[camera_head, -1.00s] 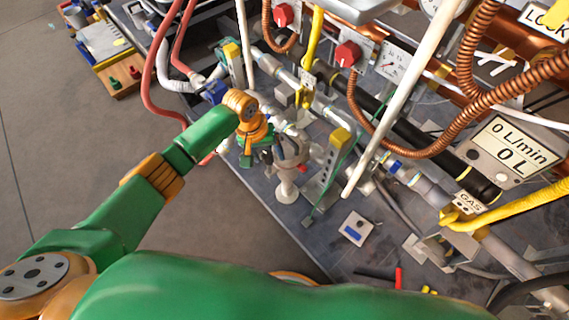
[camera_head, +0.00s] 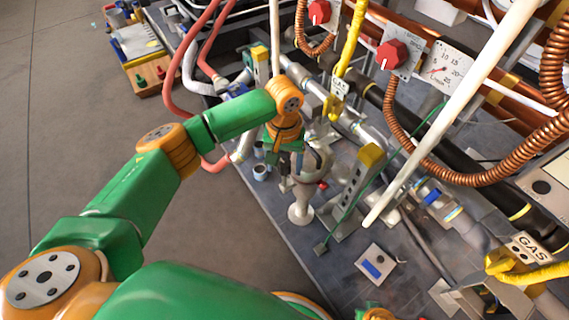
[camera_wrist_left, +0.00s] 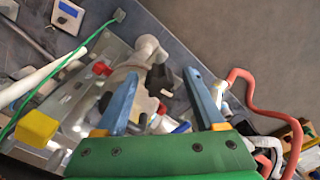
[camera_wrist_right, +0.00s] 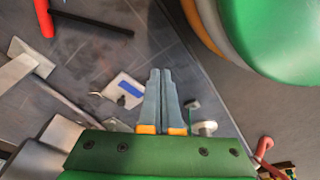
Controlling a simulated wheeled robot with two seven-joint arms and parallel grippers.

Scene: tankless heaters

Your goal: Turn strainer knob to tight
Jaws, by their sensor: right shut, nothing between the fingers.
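The pale grey strainer (camera_head: 300,207), with a rounded end on a stem, stands at the workbench's front edge in the head view. It also shows in the left wrist view (camera_wrist_left: 149,47), beyond and between the fingers. Which part is the strainer knob I cannot tell for certain. My left gripper (camera_head: 284,164) is beside the strainer's body, its fingers partly hidden in the head view. In the left wrist view its blue fingers (camera_wrist_left: 163,80) are wide apart, with no clear grip on anything. My right gripper (camera_wrist_right: 160,75) is shut and empty, above the bench.
A yellow-topped bracket (camera_head: 371,155) stands right of the strainer, with a thin green cord beside it. A plate with a blue label (camera_head: 372,268) lies on the bench. A red hose (camera_wrist_left: 257,100) hangs near the left gripper. Dials, red knobs and copper coils crowd the back.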

